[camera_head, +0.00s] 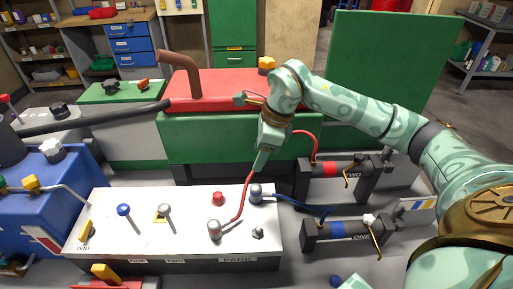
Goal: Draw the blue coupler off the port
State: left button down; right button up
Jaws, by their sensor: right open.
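The blue hose (300,204) runs from the blue-banded cylinder marked ONE (337,229) to a dark coupler (256,194) near the far right corner of the white panel (150,235). The coupler stands on the panel, and the port under it is hidden. My right gripper (259,166) points down just above the coupler. It is open, and I see nothing held. Whether its fingertips touch the coupler I cannot tell. My left gripper is not in view.
A red hose (245,195) passes beside my right gripper to a grey coupler (214,230) on the panel. The red-banded cylinder (330,170) lies behind right.

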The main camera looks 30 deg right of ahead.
jog(key=b, duration=0.7)
send_near(257, 186)
jog(key=x, duration=0.5)
jog(key=shift+s+d+f, duration=0.1)
jog(key=shift+s+f, duration=0.05)
jog(key=b+x, duration=0.1)
jog(key=x, duration=0.2)
jog(key=shift+f, duration=0.3)
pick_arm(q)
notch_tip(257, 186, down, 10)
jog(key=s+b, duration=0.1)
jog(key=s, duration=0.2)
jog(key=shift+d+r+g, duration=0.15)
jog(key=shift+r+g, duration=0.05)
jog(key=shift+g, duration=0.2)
pick_arm(e)
jog(key=shift+x, duration=1.3)
jog(key=shift+r, duration=0.15)
jog(key=c, duration=1.1)
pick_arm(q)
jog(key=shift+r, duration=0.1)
pick_arm(e)
jog(key=shift+r, duration=0.1)
